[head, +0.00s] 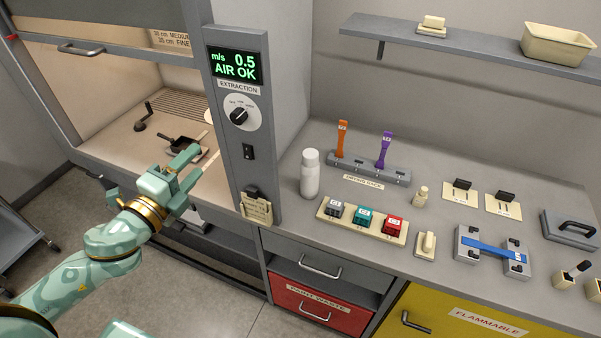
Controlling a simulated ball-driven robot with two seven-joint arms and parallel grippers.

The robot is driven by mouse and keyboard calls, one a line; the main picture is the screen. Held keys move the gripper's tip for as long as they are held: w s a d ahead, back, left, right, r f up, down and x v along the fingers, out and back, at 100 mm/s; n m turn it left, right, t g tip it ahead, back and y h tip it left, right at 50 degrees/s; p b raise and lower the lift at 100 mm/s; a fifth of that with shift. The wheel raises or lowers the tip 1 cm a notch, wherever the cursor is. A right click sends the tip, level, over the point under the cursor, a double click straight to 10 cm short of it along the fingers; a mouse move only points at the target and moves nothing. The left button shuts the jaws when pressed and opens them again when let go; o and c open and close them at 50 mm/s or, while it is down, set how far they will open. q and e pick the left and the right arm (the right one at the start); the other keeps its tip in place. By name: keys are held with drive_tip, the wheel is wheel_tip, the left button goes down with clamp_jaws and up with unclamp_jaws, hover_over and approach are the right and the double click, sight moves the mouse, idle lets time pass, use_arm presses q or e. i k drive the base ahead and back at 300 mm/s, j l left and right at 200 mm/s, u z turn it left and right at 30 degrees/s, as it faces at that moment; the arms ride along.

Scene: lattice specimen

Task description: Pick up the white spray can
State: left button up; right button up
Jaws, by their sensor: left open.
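The white spray can (310,175) stands upright on the grey counter, just right of the extraction panel. It has a white cap and nothing touches it. My left gripper (204,153) is at the front opening of the fume hood, left of the panel. Its two fingers are apart, with nothing seen between them. The panel stands between the gripper and the can. My right gripper is not in view.
The extraction panel (238,110) juts up beside the can. A drying rack (369,168) with orange and purple tools and a tray (340,222) of grey, teal and red blocks stand to the can's right. A dark pan (184,145) lies in the hood. A shelf (475,53) hangs above.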

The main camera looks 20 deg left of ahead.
sight(309, 178)
drive_tip(key=i+l+u, duration=0.15)
drive_tip(key=i+l, duration=0.15)
drive_tip(key=i+l+u, duration=0.2)
drive_tip(key=l, duration=0.25)
drive_tip(key=i+l+u, duration=0.15)
drive_tip(key=i+l, duration=0.15)
drive_tip(key=l, duration=0.1)
